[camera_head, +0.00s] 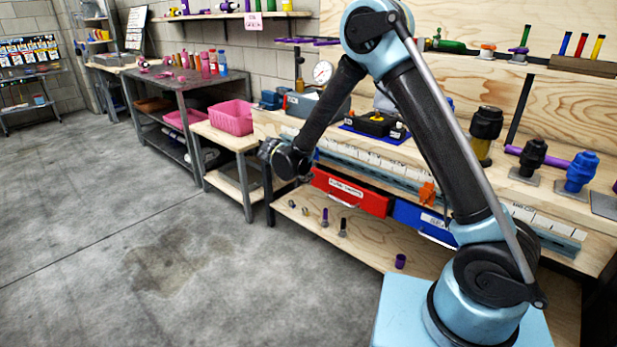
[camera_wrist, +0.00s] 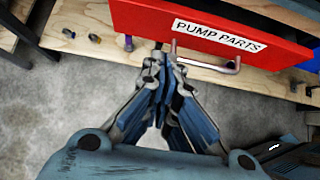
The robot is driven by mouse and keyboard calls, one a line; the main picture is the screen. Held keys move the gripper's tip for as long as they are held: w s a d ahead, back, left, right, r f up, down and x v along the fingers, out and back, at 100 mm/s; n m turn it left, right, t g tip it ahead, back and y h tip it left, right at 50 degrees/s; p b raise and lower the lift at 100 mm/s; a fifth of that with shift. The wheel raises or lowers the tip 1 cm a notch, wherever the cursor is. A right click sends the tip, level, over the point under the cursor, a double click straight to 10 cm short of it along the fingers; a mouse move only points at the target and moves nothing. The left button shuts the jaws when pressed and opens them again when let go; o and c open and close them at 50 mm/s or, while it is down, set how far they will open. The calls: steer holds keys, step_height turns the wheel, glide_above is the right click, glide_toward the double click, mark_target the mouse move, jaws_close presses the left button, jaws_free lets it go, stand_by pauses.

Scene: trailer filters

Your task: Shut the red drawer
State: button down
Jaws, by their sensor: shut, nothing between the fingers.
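The red drawer (camera_head: 350,192) is under the front of the wooden workbench, left of a blue drawer (camera_head: 424,219). In the wrist view its red front (camera_wrist: 150,20) fills the top, with a white "PUMP PARTS" label and a metal bar handle (camera_wrist: 207,66) below the label. How far the drawer stands out is hard to tell. My gripper (camera_wrist: 168,54) is shut and empty, its fingertips pointing at the drawer front near the left end of the handle. Whether they touch it I cannot tell. In the head view my wrist is at the drawer's left end and the fingers are mostly hidden.
A lower wooden shelf (camera_head: 370,245) holds several small bolts and a purple cup (camera_head: 400,261). Gauges, valves and fittings crowd the benchtop. The concrete floor (camera_head: 150,230) to the left is clear.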

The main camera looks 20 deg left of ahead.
mark_target(326, 182)
steer(key=shift+w+d+f, duration=0.5)
steer(key=shift+w+f, duration=0.2)
steer(key=shift+w, duration=0.55)
steer(key=shift+w+d+f, duration=0.55)
steer(key=shift+w+f, duration=0.15)
steer(key=shift+w, duration=0.55)
steer(key=shift+w+d+f, duration=0.5)
steer(key=shift+w+f, duration=0.2)
steer(key=shift+w, duration=0.55)
steer(key=shift+w+a, duration=0.1)
steer(key=shift+a, duration=0.05)
